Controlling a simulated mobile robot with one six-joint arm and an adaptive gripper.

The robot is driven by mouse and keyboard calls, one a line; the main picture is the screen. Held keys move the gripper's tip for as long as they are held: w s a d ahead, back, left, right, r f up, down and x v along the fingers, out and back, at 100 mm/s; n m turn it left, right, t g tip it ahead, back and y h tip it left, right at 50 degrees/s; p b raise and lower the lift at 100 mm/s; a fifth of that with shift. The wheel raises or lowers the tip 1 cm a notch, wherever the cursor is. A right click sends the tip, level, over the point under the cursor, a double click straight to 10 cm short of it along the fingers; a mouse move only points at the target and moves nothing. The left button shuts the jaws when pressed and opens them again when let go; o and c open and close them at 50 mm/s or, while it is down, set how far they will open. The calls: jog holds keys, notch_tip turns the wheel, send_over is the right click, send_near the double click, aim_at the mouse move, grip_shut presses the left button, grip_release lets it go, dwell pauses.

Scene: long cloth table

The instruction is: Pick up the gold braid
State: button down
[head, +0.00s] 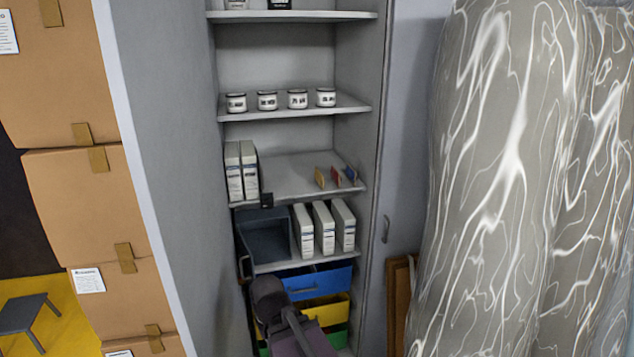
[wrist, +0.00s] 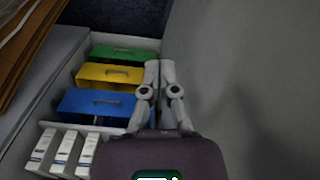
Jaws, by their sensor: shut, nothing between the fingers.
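A small flat gold-coloured piece (head: 320,177) stands on the middle shelf of the cabinet in the head view, at the left of a red piece (head: 337,177) and a blue piece (head: 351,173). It is too small to tell for sure that it is the gold braid. My gripper (wrist: 159,66) is shut and empty in the wrist view, its two fingers together beside the drawers. In the head view my arm is low in front of the cabinet, below that shelf, and its fingers cannot be made out. The gold piece does not show in the wrist view.
White binders (head: 324,228) and a dark open bin (head: 265,240) fill the shelf below. Under it are blue (head: 318,283), yellow and green drawers. Jars (head: 267,101) stand above. Cardboard boxes (head: 80,200) are at left, large patterned wrapped rolls (head: 510,180) at right.

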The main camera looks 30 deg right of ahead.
jog(key=c, duration=1.4)
grip_release()
